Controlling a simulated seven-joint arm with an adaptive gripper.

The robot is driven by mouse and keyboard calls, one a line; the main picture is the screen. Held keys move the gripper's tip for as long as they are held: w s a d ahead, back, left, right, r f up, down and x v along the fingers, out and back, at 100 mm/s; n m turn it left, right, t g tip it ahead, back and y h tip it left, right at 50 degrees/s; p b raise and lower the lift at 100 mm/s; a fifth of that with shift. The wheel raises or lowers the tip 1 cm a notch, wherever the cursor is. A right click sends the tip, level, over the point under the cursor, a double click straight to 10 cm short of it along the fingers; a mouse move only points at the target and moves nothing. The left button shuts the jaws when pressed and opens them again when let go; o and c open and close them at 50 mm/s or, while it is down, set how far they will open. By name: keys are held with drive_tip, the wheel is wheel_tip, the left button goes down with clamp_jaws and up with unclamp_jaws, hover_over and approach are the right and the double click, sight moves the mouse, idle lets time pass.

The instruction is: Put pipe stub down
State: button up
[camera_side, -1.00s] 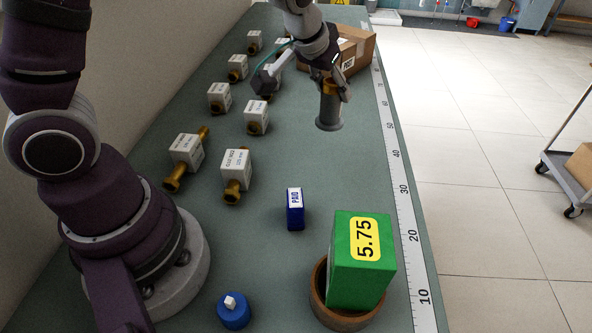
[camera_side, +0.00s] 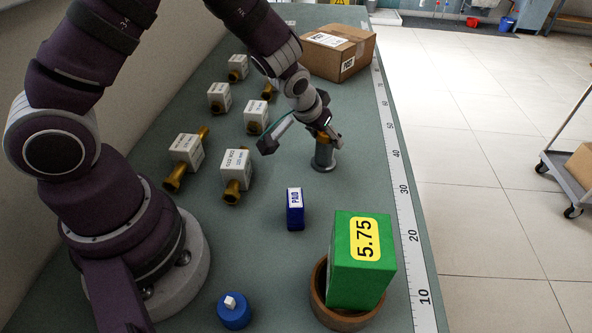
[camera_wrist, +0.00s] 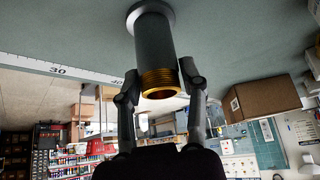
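The pipe stub (camera_side: 324,154) is a grey cylinder with a brass threaded top end and a wider flange at the bottom. It is upright in the side view, with its flange at or very near the bench top (camera_side: 270,255); I cannot tell whether a small gap is left. My gripper (camera_side: 325,135) is at its brass end from above. In the wrist view the fingers of my gripper (camera_wrist: 160,78) lie against both sides of the pipe stub (camera_wrist: 154,45) near the brass thread. Its flange faces the bench surface there.
A blue PAID block (camera_side: 295,212) stands nearer the camera. A green 5.75 box (camera_side: 360,255) sits in a round brown holder (camera_side: 322,305). White-tagged brass fittings (camera_side: 236,170) stand left, a cardboard box (camera_side: 335,55) behind. A ruler strip (camera_side: 405,205) lines the right edge.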

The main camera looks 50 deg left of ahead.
drive_tip(key=shift+o, duration=1.4)
drive_tip(key=s+r+m+h, duration=0.1)
drive_tip(key=s+r+m, duration=0.1)
drive_tip(key=s+r, duration=1.4)
drive_tip(key=shift+s+d+m+g, duration=0.3)
drive_tip(key=shift+s+d+g, duration=0.1)
drive_tip(key=shift+s, duration=0.75)
drive_tip(key=shift+r, duration=0.1)
